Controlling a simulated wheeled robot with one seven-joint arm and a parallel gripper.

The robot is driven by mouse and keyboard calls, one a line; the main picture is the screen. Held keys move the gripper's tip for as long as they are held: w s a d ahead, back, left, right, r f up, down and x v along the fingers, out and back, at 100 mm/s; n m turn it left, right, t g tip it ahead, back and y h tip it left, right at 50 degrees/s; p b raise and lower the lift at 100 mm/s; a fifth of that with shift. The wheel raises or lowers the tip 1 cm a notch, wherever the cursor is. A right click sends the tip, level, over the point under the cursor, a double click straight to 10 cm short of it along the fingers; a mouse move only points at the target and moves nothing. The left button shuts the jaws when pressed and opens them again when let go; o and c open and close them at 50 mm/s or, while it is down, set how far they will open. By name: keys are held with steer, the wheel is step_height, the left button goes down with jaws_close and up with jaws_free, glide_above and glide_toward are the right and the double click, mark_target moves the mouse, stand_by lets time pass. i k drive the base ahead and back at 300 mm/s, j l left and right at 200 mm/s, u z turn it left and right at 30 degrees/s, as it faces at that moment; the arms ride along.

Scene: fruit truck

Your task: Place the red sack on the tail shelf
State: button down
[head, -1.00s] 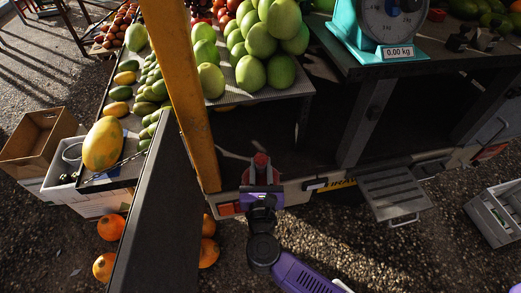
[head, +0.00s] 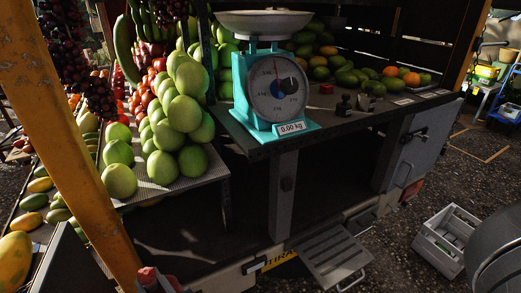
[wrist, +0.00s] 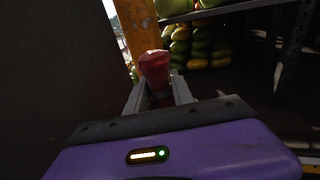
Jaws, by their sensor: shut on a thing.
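The red sack (wrist: 155,64) stands upright between the two fingers of my gripper (wrist: 158,96) in the wrist view. My gripper is shut on its lower part, and its top sticks out above the fingers. In the head view only a bit of the red sack (head: 147,275) shows at the bottom edge, and my gripper is mostly cut off below. A dark shelf (head: 345,124) at the truck's tail carries a teal scale (head: 270,92) reading 0.00 kg. The sack is left of this shelf and lower than it in the picture.
Below the shelf are a dark open bay and a metal step (head: 330,257). A grey crate (head: 447,238) sits on the gravel at right.

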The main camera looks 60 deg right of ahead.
mark_target(334, 104)
steer(key=l+u, duration=0.1)
steer(key=l, duration=0.6)
steer(key=k+l+u, duration=0.1)
steer(key=l, duration=0.6)
